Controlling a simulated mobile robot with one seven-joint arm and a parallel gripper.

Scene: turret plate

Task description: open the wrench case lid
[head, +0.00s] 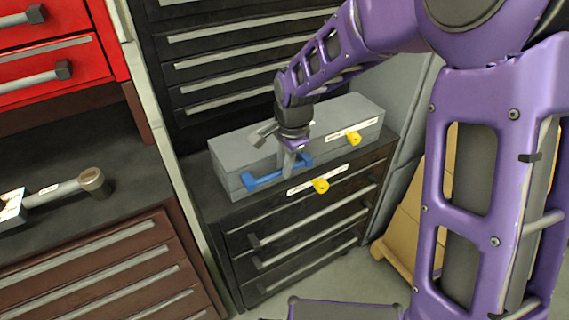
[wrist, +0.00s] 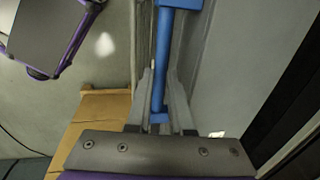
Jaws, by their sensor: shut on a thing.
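The wrench case (head: 225,157) is a long grey box with a shut lid, lying on top of a black drawer cabinet. A blue bar handle (head: 262,180) runs along its front face; it also shows in the wrist view (wrist: 172,25). My gripper (head: 288,168) reaches down in front of the case and is shut on the blue handle. In the wrist view its two grey fingers (wrist: 162,95) stand on either side of the blue bar. The fingers hide part of the handle in the head view.
Yellow knobs stick out at the case front (head: 353,138) and below it (head: 320,185), beside white labels. Cardboard boxes (head: 405,225) stand right of the cabinet. Tall black drawers (head: 230,70) rise behind.

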